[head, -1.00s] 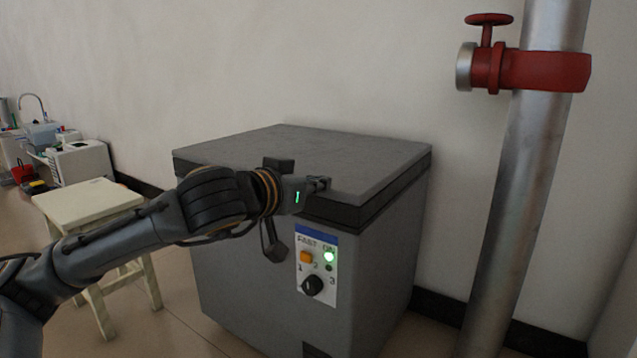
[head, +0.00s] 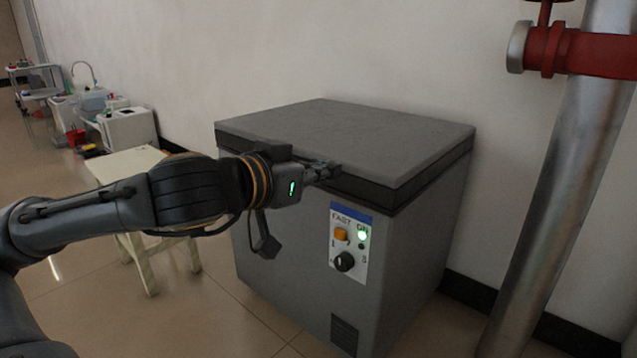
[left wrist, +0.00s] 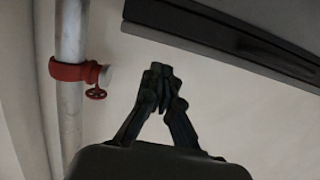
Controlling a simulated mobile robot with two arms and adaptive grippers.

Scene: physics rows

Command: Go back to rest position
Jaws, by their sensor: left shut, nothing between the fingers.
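My left gripper (head: 334,168) is shut and empty. In the head view it shows in front of the front edge of a grey chest freezer's lid (head: 345,140); I cannot tell whether it touches the lid. The lid is down on the freezer body (head: 290,240). In the left wrist view the shut fingers (left wrist: 160,72) point up, with the wall behind them and the dark lid edge (left wrist: 215,32) at the upper right. My right gripper is in neither view.
The freezer's control panel (head: 348,243) has a lit green lamp and a black knob. A metal pipe (head: 560,200) with a red valve (head: 580,50) stands at the right. A cream stool (head: 128,163) is behind my left arm. Lab equipment (head: 128,128) stands at the far left.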

